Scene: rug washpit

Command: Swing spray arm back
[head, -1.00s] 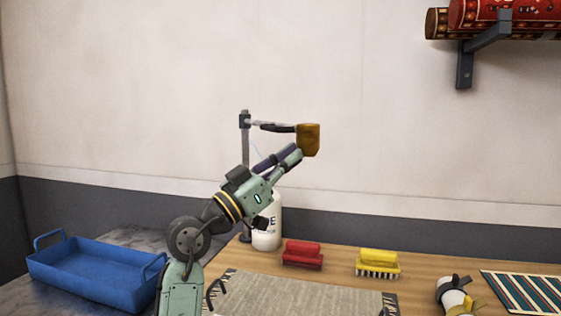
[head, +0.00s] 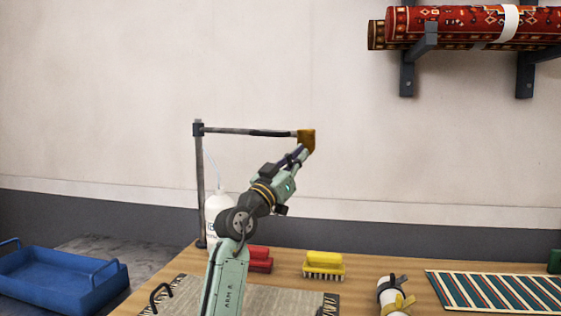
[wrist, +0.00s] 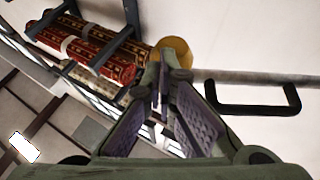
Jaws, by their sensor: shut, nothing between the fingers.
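The spray arm (head: 250,132) is a dark horizontal bar on an upright post (head: 200,185) at the left of the wooden table. It reaches right to an amber spray head (head: 306,137). In the wrist view the amber head (wrist: 176,48) shows just beyond my fingertips. The bar (wrist: 240,76) there carries a black loop handle (wrist: 255,105), right of my fingers. My gripper (head: 303,151) is shut and empty, with its tips just under the amber head. I cannot tell whether they touch it. The tips show together in the wrist view (wrist: 160,62).
A white bottle (head: 214,207) stands beside the post, partly behind my arm. Red (head: 259,259) and yellow (head: 323,263) brushes, a grey rug (head: 280,300) and a striped rug (head: 495,292) lie on the table. A blue tray (head: 60,278) is at left. Rolled rugs (head: 455,22) rest on wall brackets.

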